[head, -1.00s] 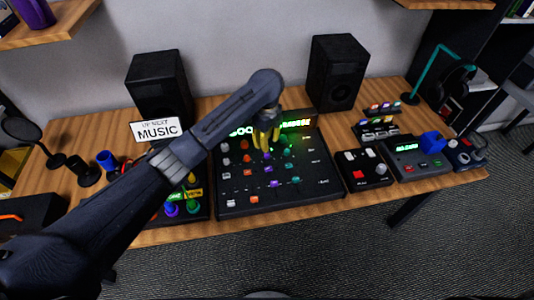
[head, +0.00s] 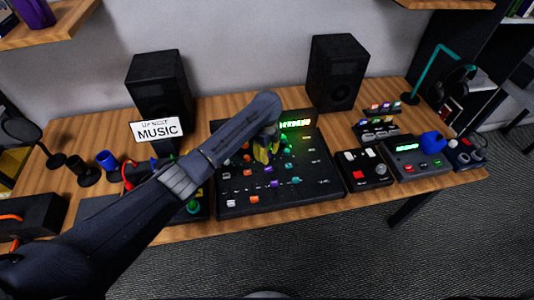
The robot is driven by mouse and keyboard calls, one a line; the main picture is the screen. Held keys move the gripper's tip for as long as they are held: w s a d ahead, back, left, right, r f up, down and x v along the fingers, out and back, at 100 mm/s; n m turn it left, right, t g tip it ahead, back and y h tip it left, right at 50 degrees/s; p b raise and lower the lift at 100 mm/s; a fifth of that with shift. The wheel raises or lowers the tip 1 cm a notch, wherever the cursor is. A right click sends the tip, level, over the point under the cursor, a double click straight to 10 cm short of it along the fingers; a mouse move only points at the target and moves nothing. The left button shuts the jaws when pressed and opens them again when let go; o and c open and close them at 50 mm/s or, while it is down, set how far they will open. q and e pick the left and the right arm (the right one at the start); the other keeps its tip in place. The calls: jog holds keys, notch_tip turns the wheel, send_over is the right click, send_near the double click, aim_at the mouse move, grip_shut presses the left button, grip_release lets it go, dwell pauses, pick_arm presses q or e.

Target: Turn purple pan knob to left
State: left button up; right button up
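The black mixing console (head: 226,206) lies on the desk with rows of coloured knobs and buttons and a green display on its top edge. My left gripper (head: 264,156), with yellow fingertips, points down at the upper middle of the console, among the knobs. Small purple pieces (head: 270,169) show just below the fingertips; I cannot tell which one is the pan knob, and the gripper may hide it. The finger gap is too small to read, and contact with a knob cannot be made out. My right gripper is out of view.
Two black speakers (head: 339,73) stand behind the console. A music sign (head: 157,130) stands at its left. A small black pad box (head: 364,168) and a box with a green display (head: 418,157) sit to its right. My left arm covers the smaller mixer at left.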

pick_arm(q)
grip_shut()
jog(key=shift+n, duration=0.3)
jog(key=n, duration=0.3)
jog(key=shift+n, duration=0.4)
jog(key=n, duration=0.4)
jog(key=shift+n, duration=0.3)
jog(key=n, duration=0.4)
jog(key=shift+n, duration=2.4)
